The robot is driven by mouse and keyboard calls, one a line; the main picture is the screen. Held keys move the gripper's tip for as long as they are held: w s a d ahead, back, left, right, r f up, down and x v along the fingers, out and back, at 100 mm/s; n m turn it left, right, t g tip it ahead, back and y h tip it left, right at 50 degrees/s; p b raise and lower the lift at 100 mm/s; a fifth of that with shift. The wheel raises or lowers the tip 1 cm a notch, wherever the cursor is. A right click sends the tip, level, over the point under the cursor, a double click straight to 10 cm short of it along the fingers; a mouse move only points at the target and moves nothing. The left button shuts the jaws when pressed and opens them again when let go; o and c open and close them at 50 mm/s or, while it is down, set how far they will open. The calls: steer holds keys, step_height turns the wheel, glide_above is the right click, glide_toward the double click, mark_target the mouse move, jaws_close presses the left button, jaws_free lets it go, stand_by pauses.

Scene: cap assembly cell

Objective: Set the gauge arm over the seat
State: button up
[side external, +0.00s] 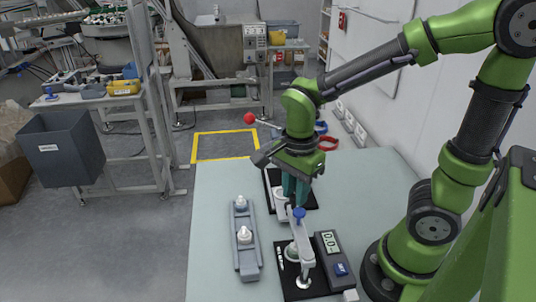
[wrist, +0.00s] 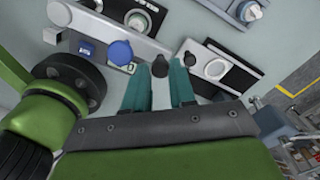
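The gauge arm (side external: 303,240) is a pale bar with a blue knob (side external: 299,214) standing up from it. In the wrist view the bar (wrist: 85,18) runs beside a black plate that carries a round pale seat (wrist: 138,20); the bar looks to lie next to the seat, not across it. The seat also shows in the side view (side external: 290,251), left of the bar. My gripper (wrist: 161,72) points down behind the knob, its teal fingers apart. A small dark knob shows between the fingertips in the wrist view; I cannot tell whether they touch it.
A grey tray (side external: 239,261) with two white caps stands left of the gauge. A grey readout (side external: 329,247) stands to its right. A second black plate (wrist: 238,77) with a pale ringed fixture lies behind the gauge. A red-balled lever (side external: 249,118) sticks out behind my gripper. The table's left strip is clear.

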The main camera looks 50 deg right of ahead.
steer(key=o, duration=0.4)
step_height(320, 180, up, 17)
stand_by(0.5)
steer(key=shift+f, duration=0.1)
step_height(320, 180, down, 6)
steer(key=s+d+n+t+y, duration=0.1)
steer(key=n+t, duration=0.6)
steer(key=n, duration=0.8)
steer(key=shift+s+y, duration=0.25)
steer(key=shift+y, duration=0.25)
